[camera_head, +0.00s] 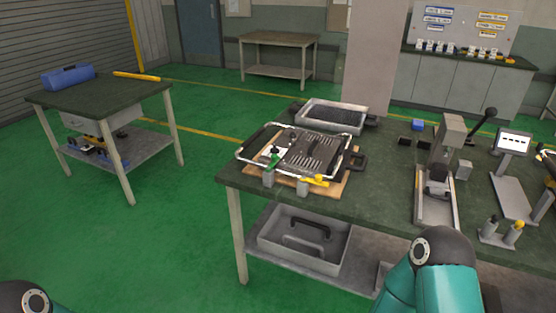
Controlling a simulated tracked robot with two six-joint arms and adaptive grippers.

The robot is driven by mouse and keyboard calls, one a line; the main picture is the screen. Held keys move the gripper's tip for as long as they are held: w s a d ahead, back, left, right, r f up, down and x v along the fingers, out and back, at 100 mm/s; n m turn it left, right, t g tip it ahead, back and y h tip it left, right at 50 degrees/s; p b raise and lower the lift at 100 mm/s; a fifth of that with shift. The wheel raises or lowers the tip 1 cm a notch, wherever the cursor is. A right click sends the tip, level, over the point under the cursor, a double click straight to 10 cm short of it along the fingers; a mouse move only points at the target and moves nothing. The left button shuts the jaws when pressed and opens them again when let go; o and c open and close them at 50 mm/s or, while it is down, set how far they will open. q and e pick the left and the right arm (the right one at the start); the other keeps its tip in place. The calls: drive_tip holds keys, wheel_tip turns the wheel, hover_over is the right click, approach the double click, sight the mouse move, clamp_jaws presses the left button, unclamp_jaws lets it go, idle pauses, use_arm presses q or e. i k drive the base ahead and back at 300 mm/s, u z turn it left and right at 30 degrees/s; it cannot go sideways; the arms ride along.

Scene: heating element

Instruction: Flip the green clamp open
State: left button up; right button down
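The green clamp (274,161) stands on a grey block at the front left edge of a grill-like fixture (300,150) on the workbench. A yellow clamp (316,181) sits to its right on another grey block. The green clamp's handle looks raised at a slant, but it is too small to tell whether it is open or shut. Parts of my two arms show at the bottom, one at the lower left corner and one at the lower right. Neither gripper is in view.
The fixture rests on a wooden board (336,186) on the dark green workbench (385,185). A grey tray (336,112) lies behind it. A lever press (440,170) and a small screen (513,143) stand to the right. A grey toolbox (285,243) is on the lower shelf.

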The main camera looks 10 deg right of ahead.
sight(275, 158)
drive_tip(key=z, duration=0.1)
drive_tip(key=i, duration=0.95)
drive_tip(key=u, duration=0.1)
